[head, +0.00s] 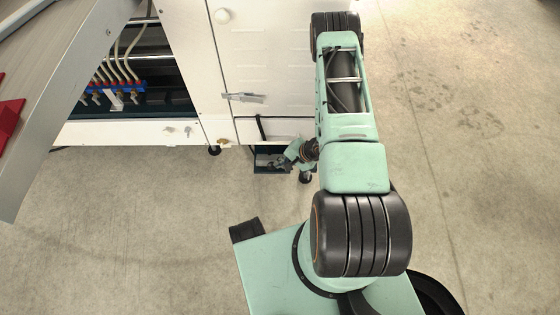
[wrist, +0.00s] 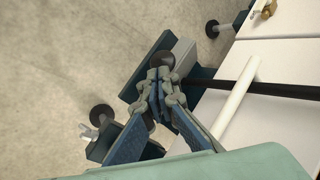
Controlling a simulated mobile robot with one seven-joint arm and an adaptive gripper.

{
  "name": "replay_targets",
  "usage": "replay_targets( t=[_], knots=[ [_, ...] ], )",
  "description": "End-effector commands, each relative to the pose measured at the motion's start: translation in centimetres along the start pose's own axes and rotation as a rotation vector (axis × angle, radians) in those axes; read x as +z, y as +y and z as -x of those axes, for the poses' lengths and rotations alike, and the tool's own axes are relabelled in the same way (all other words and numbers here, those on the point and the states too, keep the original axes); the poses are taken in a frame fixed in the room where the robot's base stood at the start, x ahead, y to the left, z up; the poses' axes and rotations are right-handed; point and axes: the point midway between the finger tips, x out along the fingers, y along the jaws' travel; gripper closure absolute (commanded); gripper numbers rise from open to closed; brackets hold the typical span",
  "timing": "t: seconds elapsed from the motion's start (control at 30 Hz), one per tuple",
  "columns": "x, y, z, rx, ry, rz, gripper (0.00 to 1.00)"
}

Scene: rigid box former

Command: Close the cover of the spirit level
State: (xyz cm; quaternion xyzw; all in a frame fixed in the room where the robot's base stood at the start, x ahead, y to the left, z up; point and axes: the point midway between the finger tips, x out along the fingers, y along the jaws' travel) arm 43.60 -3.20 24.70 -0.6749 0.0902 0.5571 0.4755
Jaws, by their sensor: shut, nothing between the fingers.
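My gripper (wrist: 160,82) is shut and empty, its fingertips together. In the wrist view the tips are at or just in front of a dark round knob and a dark blue-green bracket (wrist: 135,91) with a grey block (wrist: 181,55) on it. I cannot tell whether they touch. In the head view my gripper (head: 283,162) is low at the front of the white machine (head: 265,60), beside a dark open-looking box or ledge (head: 262,168). I cannot make out the spirit level or its cover for certain; my gripper hides part of this spot.
A white bar (wrist: 238,97) and a black rod (wrist: 272,90) run close to the right of my fingers in the wrist view. Machine feet (wrist: 102,115) stand on the floor nearby. A metal door handle (head: 245,97) sticks out above. The concrete floor (head: 130,210) is clear.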

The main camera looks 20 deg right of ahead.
Motion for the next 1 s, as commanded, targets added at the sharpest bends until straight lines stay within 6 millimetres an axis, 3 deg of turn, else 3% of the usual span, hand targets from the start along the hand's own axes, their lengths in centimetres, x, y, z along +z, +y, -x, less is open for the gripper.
replay_targets(
  t=[0.5,1.0],
  knots=[
    [1.6,2.9,-2.5,0.002,-0.002,0.0,1.0],
    [1.7,3.7,-3.5,0.001,-0.001,0.0,1.0]
  ],
)
